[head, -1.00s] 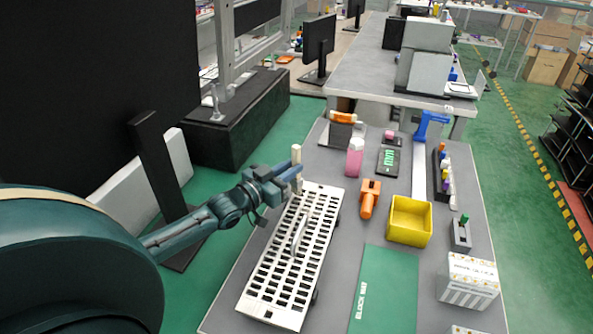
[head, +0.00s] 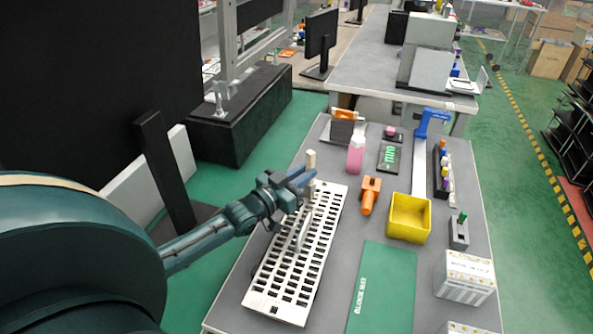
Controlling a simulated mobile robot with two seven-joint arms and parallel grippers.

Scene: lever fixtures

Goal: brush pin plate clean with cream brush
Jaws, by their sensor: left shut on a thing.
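The pin plate (head: 279,282) is a long white plate with rows of dark slots, lying on the grey table, with a raised pale handle-like bar along its middle. My left gripper (head: 304,181) is over the plate's far end, shut on the cream brush (head: 310,160). The brush is upright; its top shows above the fingers and a pale lower part shows below them. I cannot tell whether its tip touches the plate. My right gripper is not in view.
Right of the plate are an orange tool (head: 369,196), a yellow bin (head: 409,218) and a green mat (head: 384,290). A pink bottle (head: 355,156) and a grey block holding an orange item (head: 341,130) stand beyond the plate.

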